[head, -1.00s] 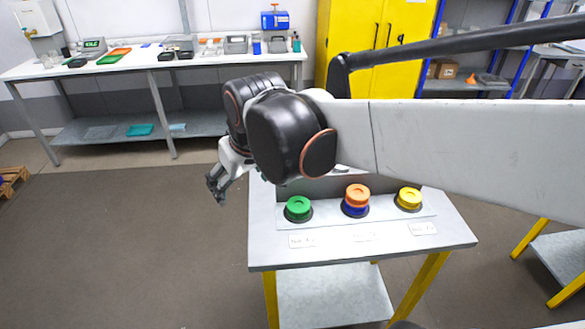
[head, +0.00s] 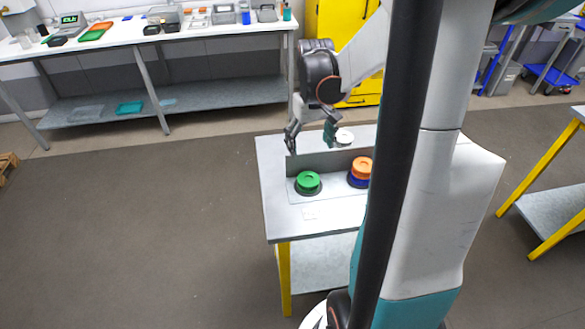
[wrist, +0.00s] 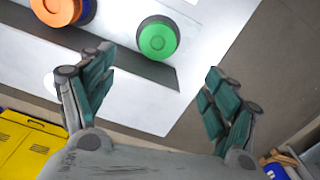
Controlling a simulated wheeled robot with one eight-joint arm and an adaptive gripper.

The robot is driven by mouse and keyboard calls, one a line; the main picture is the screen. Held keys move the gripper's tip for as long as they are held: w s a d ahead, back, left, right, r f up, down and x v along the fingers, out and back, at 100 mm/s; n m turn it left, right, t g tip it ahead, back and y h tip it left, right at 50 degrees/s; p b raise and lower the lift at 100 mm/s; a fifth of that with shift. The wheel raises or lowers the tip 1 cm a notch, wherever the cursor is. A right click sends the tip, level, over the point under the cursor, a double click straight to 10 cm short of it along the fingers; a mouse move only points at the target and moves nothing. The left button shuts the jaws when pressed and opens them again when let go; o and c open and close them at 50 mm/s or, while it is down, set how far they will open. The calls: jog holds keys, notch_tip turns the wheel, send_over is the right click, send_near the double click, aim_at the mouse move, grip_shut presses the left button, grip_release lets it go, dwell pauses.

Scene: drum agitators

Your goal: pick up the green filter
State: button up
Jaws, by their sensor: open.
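The green filter (head: 308,182) is a round green disc on a dark base, standing on the small grey table (head: 285,222) in the head view. It also shows in the wrist view (wrist: 158,40), at the top middle, beyond the fingertips. My gripper (head: 310,138) is open and empty, above the back of the table, behind and above the filter. In the wrist view its two teal-padded fingers (wrist: 160,80) are spread wide, and the filter appears between their lines, apart from both.
An orange filter (head: 361,168) on a blue one stands right of the green filter. A white round piece (head: 344,137) lies at the table's back. My arm hides the table's right part. A long workbench (head: 200,29) and a yellow cabinet (head: 330,30) stand behind.

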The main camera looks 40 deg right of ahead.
jog(key=b, duration=0.2)
send_over(309, 180)
notch_tip(309, 180, down, 8)
jog(key=shift+w+f, duration=0.1)
jog(key=shift+f, duration=0.15)
jog(key=shift+d+f+b, duration=0.1)
jog(key=shift+f+b, duration=1.05)
jog(key=shift+f, duration=1.45)
jog(key=shift+c, duration=0.6)
jog(key=c, duration=0.9)
